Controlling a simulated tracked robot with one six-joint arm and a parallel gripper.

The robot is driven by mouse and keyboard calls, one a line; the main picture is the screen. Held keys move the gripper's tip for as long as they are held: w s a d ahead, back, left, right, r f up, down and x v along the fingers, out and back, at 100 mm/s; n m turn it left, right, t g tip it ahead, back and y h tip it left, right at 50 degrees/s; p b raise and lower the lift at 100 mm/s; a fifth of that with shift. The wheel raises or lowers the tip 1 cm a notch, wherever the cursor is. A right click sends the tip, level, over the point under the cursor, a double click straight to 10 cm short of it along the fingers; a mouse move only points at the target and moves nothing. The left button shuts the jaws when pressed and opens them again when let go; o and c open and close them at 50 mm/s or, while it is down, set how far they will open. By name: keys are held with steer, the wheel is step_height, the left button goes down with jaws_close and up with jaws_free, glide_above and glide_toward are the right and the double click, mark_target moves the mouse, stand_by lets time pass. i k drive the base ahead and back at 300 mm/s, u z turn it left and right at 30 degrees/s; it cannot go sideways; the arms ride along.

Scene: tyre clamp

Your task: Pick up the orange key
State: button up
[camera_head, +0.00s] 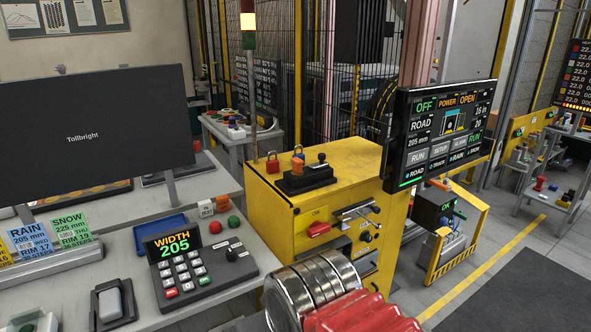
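A small orange piece (298,158), which looks like the orange key, stands upright at the left end of a black block (305,179) on top of the yellow cabinet (341,166). It is too small to make out its exact shape or whether it sits in a slot. A black knobbed lever (321,160) rises from the same block, to the right of the orange piece. I cannot make out my gripper or its fingertips in this view.
A red padlock (272,163) stands left of the block. Chrome rings and a red ridged part fill the bottom centre, before the cabinet. A screen (440,133) stands right of the cabinet. The left desk holds a keypad (192,264), small cubes and balls.

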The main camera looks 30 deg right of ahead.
mark_target(297, 171)
steer(key=i, duration=1)
